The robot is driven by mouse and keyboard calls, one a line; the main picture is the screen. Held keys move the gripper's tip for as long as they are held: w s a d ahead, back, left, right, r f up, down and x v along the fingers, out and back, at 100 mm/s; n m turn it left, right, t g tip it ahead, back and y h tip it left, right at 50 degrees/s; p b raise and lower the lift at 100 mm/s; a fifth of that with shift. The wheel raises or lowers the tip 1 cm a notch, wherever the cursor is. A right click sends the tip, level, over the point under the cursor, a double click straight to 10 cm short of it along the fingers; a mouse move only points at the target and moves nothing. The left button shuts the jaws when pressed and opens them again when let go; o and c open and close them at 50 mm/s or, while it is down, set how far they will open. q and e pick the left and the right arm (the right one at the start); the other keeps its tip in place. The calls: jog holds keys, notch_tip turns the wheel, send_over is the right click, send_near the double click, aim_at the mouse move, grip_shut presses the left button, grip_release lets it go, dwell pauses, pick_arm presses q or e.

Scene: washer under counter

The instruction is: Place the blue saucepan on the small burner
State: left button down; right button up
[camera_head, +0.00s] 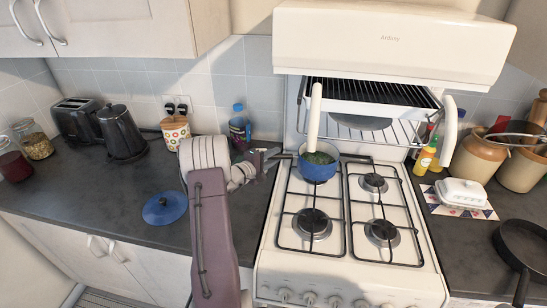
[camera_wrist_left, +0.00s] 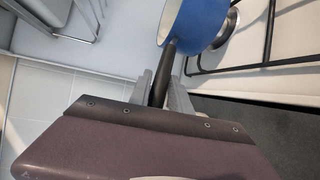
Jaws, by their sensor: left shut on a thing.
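The blue saucepan (camera_head: 320,172) is at the back left of the white stove, over the back left burner position; something green shows inside. In the left wrist view, the saucepan (camera_wrist_left: 190,22) has its dark handle (camera_wrist_left: 160,85) between the fingers of my left gripper (camera_wrist_left: 163,92). In the head view, my left gripper (camera_head: 262,160) is shut on that handle, left of the pan. A burner (camera_wrist_left: 228,28) shows close beside and below the pan; I cannot tell if the pan rests on the grate. The back right burner (camera_head: 373,183) looks smaller than the front left burner (camera_head: 312,223). My right gripper is out of view.
The front right burner (camera_head: 382,232) is bare. A grill rack (camera_head: 370,95) overhangs the stove's back. A blue lid (camera_head: 165,207) lies on the left counter, near a patterned cup (camera_head: 175,130) and a kettle (camera_head: 121,132). A butter dish (camera_head: 461,192) and frying pan (camera_head: 524,245) are on the right.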

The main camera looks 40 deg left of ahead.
pick_arm(q)
jog(key=c, duration=1.1)
grip_release()
jog(key=shift+r, duration=0.1)
jog(key=shift+s+f, duration=0.15)
jog(key=shift+f, duration=0.1)
jog(key=shift+s+b, duration=0.35)
jog(key=s, duration=0.2)
jog(key=s+r+b, duration=0.1)
jog(key=s, duration=0.2)
jog(key=s+r, duration=0.1)
jog(key=s, duration=0.2)
jog(key=shift+a+b, duration=0.25)
jog(key=shift+b, duration=0.15)
